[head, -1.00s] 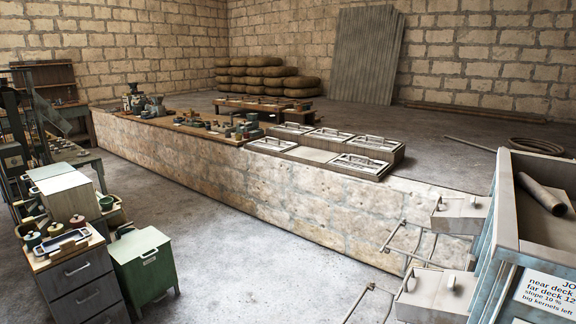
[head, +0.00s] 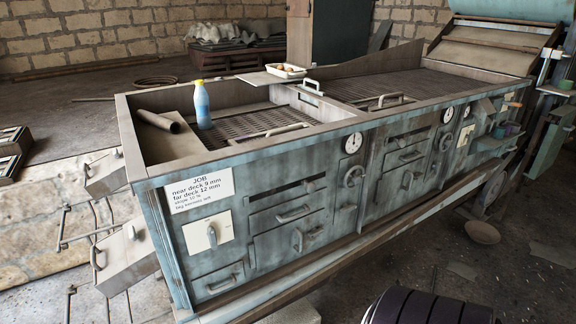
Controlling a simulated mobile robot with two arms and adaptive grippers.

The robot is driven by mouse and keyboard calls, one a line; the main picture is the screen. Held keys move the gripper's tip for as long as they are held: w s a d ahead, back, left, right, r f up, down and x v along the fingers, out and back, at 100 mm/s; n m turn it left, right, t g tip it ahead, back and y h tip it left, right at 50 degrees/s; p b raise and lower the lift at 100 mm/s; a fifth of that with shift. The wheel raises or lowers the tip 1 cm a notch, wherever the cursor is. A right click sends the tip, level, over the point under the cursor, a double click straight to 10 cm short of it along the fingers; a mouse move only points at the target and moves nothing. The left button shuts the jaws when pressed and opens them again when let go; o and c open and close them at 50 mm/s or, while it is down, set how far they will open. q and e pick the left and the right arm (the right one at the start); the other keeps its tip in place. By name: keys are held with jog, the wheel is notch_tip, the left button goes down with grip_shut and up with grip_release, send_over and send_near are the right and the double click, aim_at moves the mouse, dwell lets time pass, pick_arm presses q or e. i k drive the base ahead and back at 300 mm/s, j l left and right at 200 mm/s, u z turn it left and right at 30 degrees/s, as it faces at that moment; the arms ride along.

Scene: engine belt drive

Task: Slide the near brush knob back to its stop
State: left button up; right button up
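A long blue-grey machine (head: 290,165) with two open screen decks fills the middle of the head view. Its front panel has a narrow dark slot (head: 290,189) near the job card, with what looks like a small knob (head: 311,187) toward the slot's right end. I cannot tell for certain that this is the near brush knob. A similar slot (head: 410,138) sits farther along the panel.
A job card (head: 199,190), a white plate with a lever (head: 208,233), drawer handles and dials line the front. A blue bottle (head: 202,106) stands on the near deck. A tray (head: 286,70) rests on the top. Grey boxes (head: 128,255) stick out at the left end.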

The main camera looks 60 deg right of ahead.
aim_at(311, 188)
jog(key=z, duration=1.45)
